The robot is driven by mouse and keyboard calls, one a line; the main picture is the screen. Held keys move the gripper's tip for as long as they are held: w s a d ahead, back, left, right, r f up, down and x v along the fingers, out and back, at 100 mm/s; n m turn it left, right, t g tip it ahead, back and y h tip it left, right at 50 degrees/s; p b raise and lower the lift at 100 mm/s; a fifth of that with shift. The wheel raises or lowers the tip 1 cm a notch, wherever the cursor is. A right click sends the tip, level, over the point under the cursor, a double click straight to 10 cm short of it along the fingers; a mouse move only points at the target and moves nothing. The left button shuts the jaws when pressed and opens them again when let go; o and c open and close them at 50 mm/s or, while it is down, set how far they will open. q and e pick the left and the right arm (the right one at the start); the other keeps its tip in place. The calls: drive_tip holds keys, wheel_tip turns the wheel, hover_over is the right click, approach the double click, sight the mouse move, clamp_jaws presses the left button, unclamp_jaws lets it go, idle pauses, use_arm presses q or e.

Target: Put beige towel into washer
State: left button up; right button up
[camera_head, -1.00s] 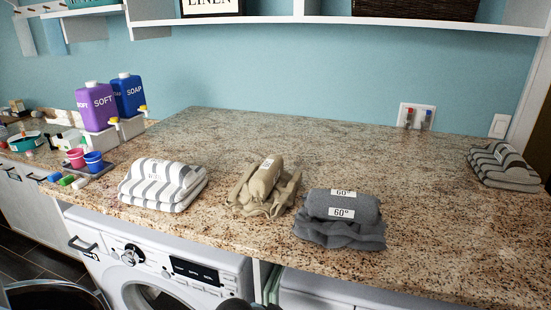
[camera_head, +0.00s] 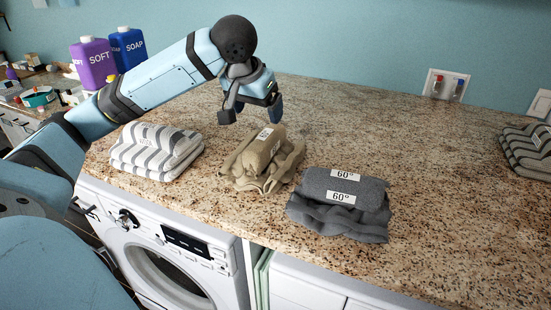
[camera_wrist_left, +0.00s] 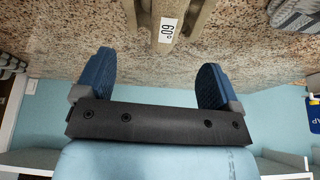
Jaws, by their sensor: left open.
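The beige towel (camera_head: 262,160) lies bunched on the granite counter, between a striped towel and a dark grey towel. A white tag sits on its top. My left gripper (camera_head: 251,112) is open and empty, just behind and above the beige towel, pointing down. In the left wrist view the two blue fingers (camera_wrist_left: 152,82) are spread apart, and the beige towel (camera_wrist_left: 188,14) with its "60°" tag shows at the top edge. The white washer (camera_head: 168,262) stands under the counter at the lower left, and its round front window is partly visible. My right gripper is not in view.
The white and grey striped towel (camera_head: 155,152) lies left of the beige one. The dark grey towel (camera_head: 338,205) lies close on its right. Soap bottles (camera_head: 93,62) stand at the back left.

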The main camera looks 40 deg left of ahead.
sight(264, 135)
use_arm(q)
drive_tip(key=shift+n, duration=0.4)
drive_tip(key=w+a+f, duration=0.1)
drive_tip(key=f, duration=0.1)
drive_tip(key=w+a+f, duration=0.1)
drive_tip(key=f, duration=0.1)
drive_tip(key=w+a+f+b, duration=0.1)
drive_tip(key=f, duration=0.1)
drive_tip(key=shift+w+f, duration=0.2)
drive_tip(key=shift+f, duration=0.05)
drive_tip(key=x, duration=0.5)
drive_tip(key=shift+w+d+f, duration=0.1)
drive_tip(key=shift+d+f, duration=0.05)
drive_tip(key=shift+d, duration=0.15)
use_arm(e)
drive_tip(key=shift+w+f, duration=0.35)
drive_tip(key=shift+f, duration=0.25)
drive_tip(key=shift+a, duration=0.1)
use_arm(q)
drive_tip(key=shift+f+p, duration=0.2)
drive_tip(key=shift+p, duration=0.5)
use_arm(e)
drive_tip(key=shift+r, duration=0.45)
use_arm(q)
drive_tip(key=c, duration=1.5)
